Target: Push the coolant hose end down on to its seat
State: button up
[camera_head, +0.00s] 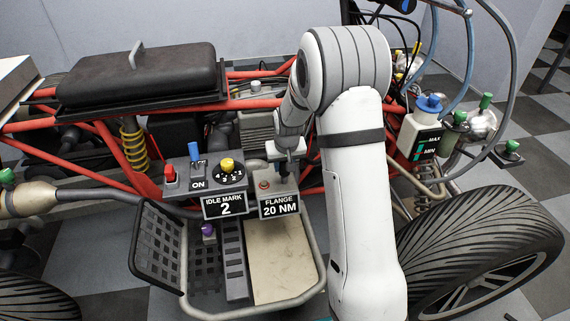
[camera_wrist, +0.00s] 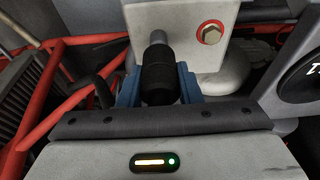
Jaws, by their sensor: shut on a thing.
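Red frame tubes (camera_wrist: 50,95) run at left. The "FLANGE 20 NM" box (camera_head: 279,206) and idle panel (camera_head: 224,205) lie nearby. A coolant tank (camera_head: 420,133) stands right of my arm.

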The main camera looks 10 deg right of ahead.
aim_at(284, 173)
jog(key=shift+f+b, duration=1.2)
jog(key=shift+f, duration=0.85)
jog(key=o, duration=1.1)
jog(key=p+v, duration=0.3)
jog(key=v, duration=0.5)
jog(key=shift+f, duration=0.1)
jog(key=shift+p, duration=0.3)
jog(key=s+r+p, duration=1)
jog(key=r, duration=0.5)
jog(key=s+r+p, duration=1)
jog(key=r+p, duration=0.1)
jog(key=r, duration=0.5)
jog(key=s+r+p, duration=1)
jog(key=r+p, duration=0.1)
jog(key=r, duration=0.5)
jog(key=shift+d+r, duration=0.1)
jog(key=shift+d, duration=0.05)
